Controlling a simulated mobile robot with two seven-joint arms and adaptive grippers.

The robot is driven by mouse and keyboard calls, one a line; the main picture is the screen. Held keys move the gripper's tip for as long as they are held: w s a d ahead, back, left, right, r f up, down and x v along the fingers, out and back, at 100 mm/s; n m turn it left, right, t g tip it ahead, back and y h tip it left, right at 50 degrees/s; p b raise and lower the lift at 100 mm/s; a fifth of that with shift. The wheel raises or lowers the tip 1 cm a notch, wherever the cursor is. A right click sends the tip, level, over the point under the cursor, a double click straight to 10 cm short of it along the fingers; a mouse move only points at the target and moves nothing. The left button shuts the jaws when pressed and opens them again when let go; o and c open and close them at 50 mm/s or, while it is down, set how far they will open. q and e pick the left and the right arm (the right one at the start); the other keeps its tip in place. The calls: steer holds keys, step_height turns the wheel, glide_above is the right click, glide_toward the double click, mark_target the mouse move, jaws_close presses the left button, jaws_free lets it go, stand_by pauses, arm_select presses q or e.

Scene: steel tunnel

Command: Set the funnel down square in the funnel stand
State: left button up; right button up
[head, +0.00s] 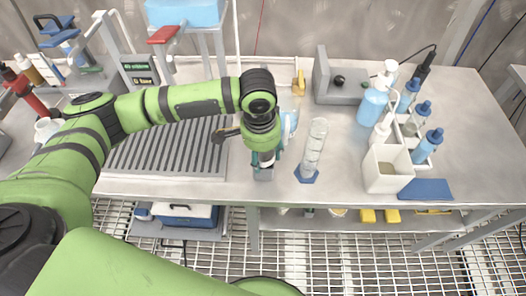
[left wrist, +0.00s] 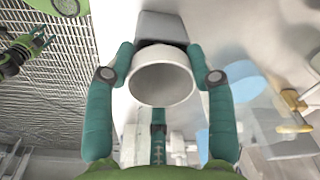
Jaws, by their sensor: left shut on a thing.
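My left gripper (head: 262,158) is low over the front part of the bench. In the left wrist view its green fingers (left wrist: 160,68) are shut on the pale funnel (left wrist: 161,100), one on each side of the rim. The round mouth of the funnel faces the camera. The gripper hides most of the funnel in the head view. A grey block (left wrist: 160,26) shows just beyond the rim, and a grey piece (head: 263,174) shows under the gripper in the head view. I cannot tell whether this is the funnel stand, or whether the funnel touches it.
A clear cylinder (head: 314,145) on a blue base stands close right of the gripper. A white holder (head: 388,170) and bottles stand farther right. A ribbed drain area (head: 165,150) lies left. What looks like my right gripper (left wrist: 37,40) hangs over the floor grating.

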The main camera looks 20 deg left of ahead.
arm_select(q)
steer(key=shift+s+f, duration=0.15)
steer(key=shift+f, duration=0.15)
